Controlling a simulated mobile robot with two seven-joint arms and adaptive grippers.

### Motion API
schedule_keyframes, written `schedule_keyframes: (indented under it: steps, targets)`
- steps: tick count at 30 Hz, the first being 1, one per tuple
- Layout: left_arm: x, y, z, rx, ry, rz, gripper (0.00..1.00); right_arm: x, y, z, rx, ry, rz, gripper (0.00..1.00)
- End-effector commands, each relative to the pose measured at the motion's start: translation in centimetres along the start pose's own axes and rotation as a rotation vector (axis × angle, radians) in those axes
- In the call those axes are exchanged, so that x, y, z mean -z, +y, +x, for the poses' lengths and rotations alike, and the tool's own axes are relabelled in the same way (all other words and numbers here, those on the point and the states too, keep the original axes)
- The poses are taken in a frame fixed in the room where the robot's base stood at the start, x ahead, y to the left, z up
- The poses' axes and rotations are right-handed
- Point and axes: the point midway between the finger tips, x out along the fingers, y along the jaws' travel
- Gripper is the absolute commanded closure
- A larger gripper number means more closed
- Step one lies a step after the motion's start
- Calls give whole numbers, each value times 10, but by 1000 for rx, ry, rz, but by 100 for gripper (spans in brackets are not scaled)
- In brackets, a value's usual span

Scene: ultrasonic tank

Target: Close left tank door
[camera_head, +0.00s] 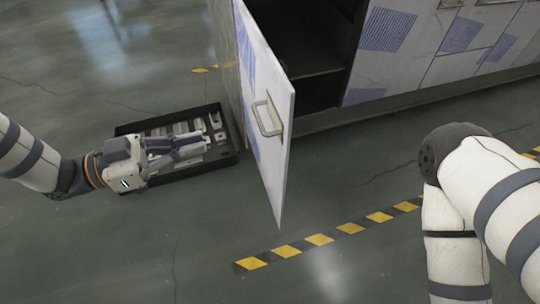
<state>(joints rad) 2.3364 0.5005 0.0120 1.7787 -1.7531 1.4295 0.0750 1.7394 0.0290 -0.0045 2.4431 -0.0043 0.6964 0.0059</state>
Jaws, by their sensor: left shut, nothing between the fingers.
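The left tank door (262,75) stands open, swung out toward me from the white cabinet (390,55). The dark compartment (308,45) behind the door is exposed. My left gripper (204,142) is shut and empty, to the left of the door and apart from it, over a black tray. My right arm comes in at the right, but its gripper is outside the view.
The black tray (126,129) with metal parts lies on the floor left of the door. A yellow-and-black stripe (320,240) runs along the floor in front of the cabinet. The floor (360,180) right of the door is clear.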

Motion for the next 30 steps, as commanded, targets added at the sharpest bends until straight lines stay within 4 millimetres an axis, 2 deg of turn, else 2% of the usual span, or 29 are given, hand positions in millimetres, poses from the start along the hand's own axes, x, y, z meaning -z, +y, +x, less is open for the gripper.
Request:
schedule_keyframes:
  steps: [2,5,15,21,25,30]
  targets:
    - [4,0,2,-20,11,19,100,1,0,0,0,1,0,60]
    - [6,2,16,-24,11,19,100,1,0,-1,0,4,-1,60]
    - [6,4,91,-23,9,16,100,1,0,-2,0,6,0,60]
    - [6,5,125,-21,8,15,100,1,0,-4,0,7,0,60]
    - [6,4,136,-20,7,16,100,1,0,-4,0,7,0,60]
    - [6,4,140,-20,7,15,100,1,0,-4,0,7,0,60]
